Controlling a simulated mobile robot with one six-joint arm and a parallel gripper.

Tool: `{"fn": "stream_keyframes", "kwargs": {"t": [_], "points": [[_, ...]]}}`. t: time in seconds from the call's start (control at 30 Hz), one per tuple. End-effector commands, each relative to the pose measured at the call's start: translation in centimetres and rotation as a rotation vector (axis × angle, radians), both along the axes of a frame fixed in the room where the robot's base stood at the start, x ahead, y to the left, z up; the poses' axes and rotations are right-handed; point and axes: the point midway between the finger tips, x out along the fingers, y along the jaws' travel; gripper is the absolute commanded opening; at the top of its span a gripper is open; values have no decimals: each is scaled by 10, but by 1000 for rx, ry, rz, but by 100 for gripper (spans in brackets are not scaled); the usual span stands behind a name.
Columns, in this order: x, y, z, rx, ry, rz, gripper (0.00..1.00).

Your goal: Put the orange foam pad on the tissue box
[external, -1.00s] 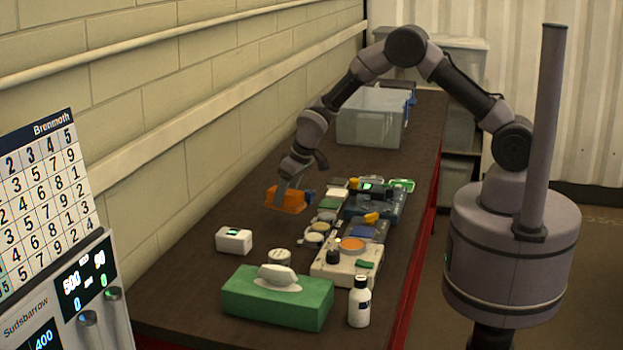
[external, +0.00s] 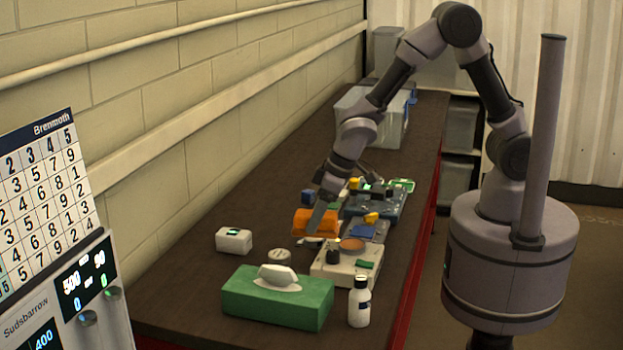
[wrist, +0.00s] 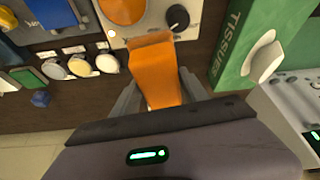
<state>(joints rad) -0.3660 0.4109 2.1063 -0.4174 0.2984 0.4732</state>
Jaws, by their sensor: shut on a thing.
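The orange foam pad (external: 311,223) is held in my gripper (external: 322,218), above the bench behind the tissue box. In the wrist view the orange pad (wrist: 155,72) sits between the two fingers of my gripper (wrist: 157,92), which are shut on it. The green tissue box (external: 277,302) stands at the near end of the bench with a white tissue showing at its top. In the wrist view the tissue box (wrist: 238,45) lies to the right of the pad, apart from it.
A beige device with an orange disc and black knob (external: 347,265) stands close behind the box. A white bottle (external: 359,302) is at the box's right, a small white cube (external: 234,241) at its back left. A clear bin (external: 374,117) stands at the far end.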

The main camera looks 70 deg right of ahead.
Motion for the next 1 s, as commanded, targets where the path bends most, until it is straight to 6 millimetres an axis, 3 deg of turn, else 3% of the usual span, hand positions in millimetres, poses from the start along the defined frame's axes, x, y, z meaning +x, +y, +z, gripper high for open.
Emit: {"fn": "stream_keyframes", "kwargs": {"t": [0.03, 0.13, 0.23, 0.37, 0.47, 0.8, 1.0], "points": [[-18, 27, 4, 2, -4, 57, 11], [-54, 68, 12, 1, -4, 149, 11], [-82, 93, 18, 1, -3, 213, 11], [-100, 108, 21, 0, -4, 257, 11], [-88, 121, 21, 1, -3, 261, 11], [5, 184, 9, 0, -4, 259, 11], [28, 200, 7, 1, -3, 260, 11]]}}
